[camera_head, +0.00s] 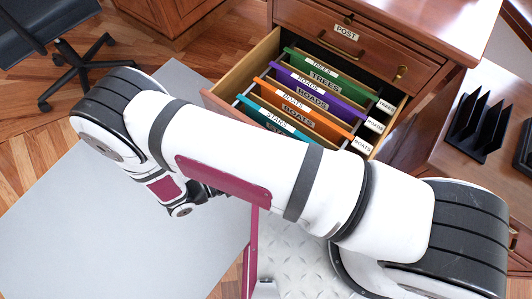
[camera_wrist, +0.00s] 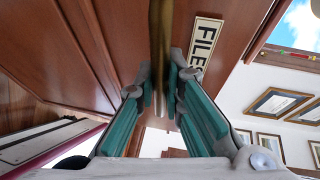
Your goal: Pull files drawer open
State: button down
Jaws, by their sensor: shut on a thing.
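The files drawer (camera_head: 262,52) stands partly out of the wooden desk in the head view. Hanging folders show inside it, with green, purple, orange and teal tabs. My arm hides most of its front there. In the wrist view, the drawer front (camera_wrist: 105,45) fills the upper left and centre and bears a FILES label (camera_wrist: 205,42). My gripper (camera_wrist: 166,82) is shut on the brass handle (camera_wrist: 160,35), with one teal-padded finger on each side of it. In the head view my arm hides the fingers.
A shut drawer labelled POST (camera_head: 345,32) is above the files drawer. A dark desk chair (camera_head: 70,50) stands at upper left. A black file rack (camera_head: 475,122) is on the wooden surface at right. A grey mat (camera_head: 120,220) covers the floor at left.

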jog(key=shift+s+a, duration=0.25)
jog(key=shift+a, duration=0.05)
jog(key=c, duration=1.7)
grip_release()
jog(key=shift+o, duration=0.2)
jog(key=v, duration=1.2)
jog(key=shift+d, duration=0.1)
